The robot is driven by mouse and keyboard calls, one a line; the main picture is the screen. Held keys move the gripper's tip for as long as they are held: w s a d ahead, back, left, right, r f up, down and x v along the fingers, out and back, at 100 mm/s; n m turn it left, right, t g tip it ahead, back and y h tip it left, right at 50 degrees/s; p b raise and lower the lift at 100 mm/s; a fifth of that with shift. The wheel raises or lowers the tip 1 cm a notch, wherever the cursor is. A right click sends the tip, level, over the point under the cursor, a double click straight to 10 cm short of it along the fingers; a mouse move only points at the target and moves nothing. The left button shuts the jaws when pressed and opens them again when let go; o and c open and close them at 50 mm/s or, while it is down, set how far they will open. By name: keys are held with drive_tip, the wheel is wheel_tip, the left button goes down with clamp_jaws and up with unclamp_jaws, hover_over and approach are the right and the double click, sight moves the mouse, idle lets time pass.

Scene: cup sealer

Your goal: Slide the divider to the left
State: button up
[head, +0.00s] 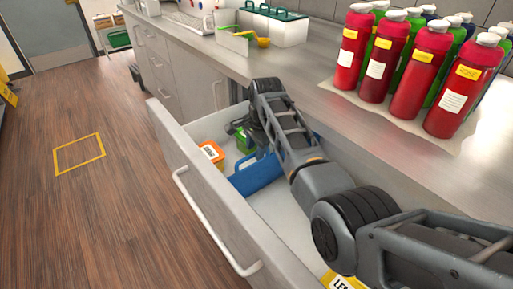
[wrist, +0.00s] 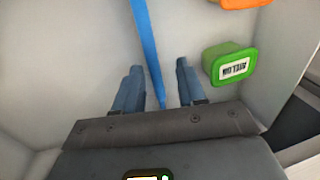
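The divider is a blue upright panel (head: 257,176) standing across the inside of the open drawer (head: 205,177), partly hidden behind my arm in the head view. In the wrist view the divider (wrist: 150,50) shows as a thin blue strip running from the top edge down between my two fingers. My gripper (wrist: 158,82) is open, with one finger on each side of the divider and a visible gap on both sides. In the head view my arm reaches down into the drawer and my fingers are hard to make out.
A green tub (wrist: 229,63) sits just right of my right finger, and an orange tub (head: 211,152) lies farther off. A yellow labelled item (head: 343,282) is in the drawer's near end. Red bottles (head: 425,80) stand on the counter. The drawer floor left of the divider (wrist: 70,60) is bare.

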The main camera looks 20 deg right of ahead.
wheel_tip(320, 180, up, 8)
drive_tip(key=s, duration=0.1)
drive_tip(key=shift+s+d+f, duration=0.2)
drive_tip(key=shift+s+d, duration=0.05)
drive_tip(key=shift+s, duration=0.1)
idle(0.6)
